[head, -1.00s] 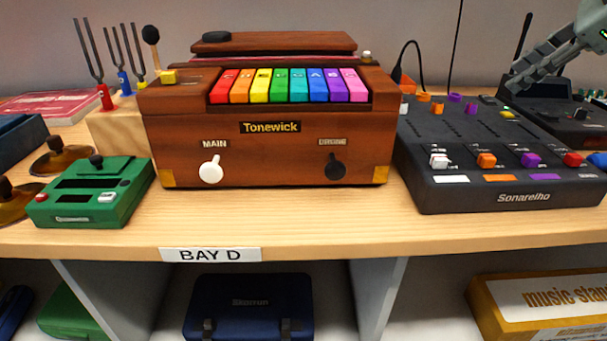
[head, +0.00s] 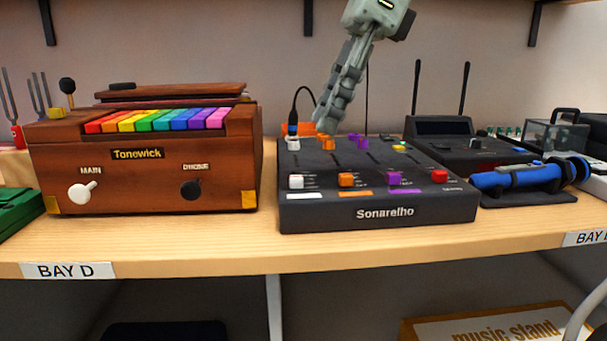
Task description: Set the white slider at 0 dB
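The black Sonarelho mixer (head: 385,214) stands on the wooden shelf in the middle of the head view. Its white slider cap (head: 295,181) is at the front left, above the white strip, at the near end of its track. A second white control (head: 293,143) sits at the back left; it looks like a knob. The scale marks are too small to read. My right gripper (head: 325,125) points down over the mixer's back left, by the orange knobs, apart from the front white cap. Its fingers look close together, seen edge-on; I cannot tell whether they are shut. My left gripper is out of view.
The brown Tonewick instrument (head: 140,185) stands close on the mixer's left. A black device with two antennas (head: 462,150) and a blue cylinder (head: 525,178) on a dark stand are to the right. A black cable (head: 297,104) rises behind the mixer. The shelf front is clear.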

